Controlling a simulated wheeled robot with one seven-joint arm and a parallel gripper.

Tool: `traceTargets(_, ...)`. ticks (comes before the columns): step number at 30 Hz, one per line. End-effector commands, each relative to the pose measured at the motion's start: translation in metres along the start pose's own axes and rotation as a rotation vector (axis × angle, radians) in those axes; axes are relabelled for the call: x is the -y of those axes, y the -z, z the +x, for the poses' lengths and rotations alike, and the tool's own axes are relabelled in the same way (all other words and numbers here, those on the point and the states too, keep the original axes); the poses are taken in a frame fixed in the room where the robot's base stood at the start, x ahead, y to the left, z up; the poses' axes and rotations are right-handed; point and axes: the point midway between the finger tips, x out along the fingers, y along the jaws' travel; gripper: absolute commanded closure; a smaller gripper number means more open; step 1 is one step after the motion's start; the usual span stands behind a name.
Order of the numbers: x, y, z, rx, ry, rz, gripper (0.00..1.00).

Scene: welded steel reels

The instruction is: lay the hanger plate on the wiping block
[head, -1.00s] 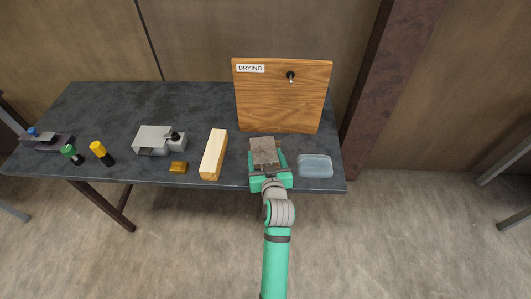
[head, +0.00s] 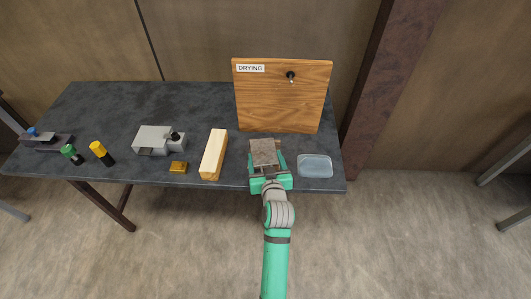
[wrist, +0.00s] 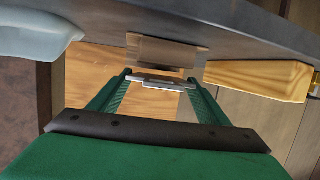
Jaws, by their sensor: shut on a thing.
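My gripper (head: 268,170) is over the front of the table; it also shows in the wrist view (wrist: 160,78). It is shut on the hanger plate (wrist: 158,82), a thin silvery piece seen nearly edge-on between the fingertips. The brown-grey block just beyond the fingers looks like the wiping block (head: 264,150); it also shows in the wrist view (wrist: 168,58). The plate appears close to this block. I cannot tell whether they touch. In the head view the plate is hard to separate from the gripper and block.
A pale timber block (head: 213,155) stands left of my gripper and a translucent tray (head: 315,167) right of it. The upright DRYING board (head: 280,105) with a dark peg (head: 291,76) is behind. A small amber block (head: 178,167) and a grey fixture (head: 153,139) are farther left.

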Motion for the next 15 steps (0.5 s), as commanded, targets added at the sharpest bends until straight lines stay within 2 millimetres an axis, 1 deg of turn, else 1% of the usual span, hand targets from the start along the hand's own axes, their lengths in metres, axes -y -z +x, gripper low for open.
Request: traceTargets(15,-0.0001,-0.0041,0.0015,-0.002,0.0,0.0,0.61)
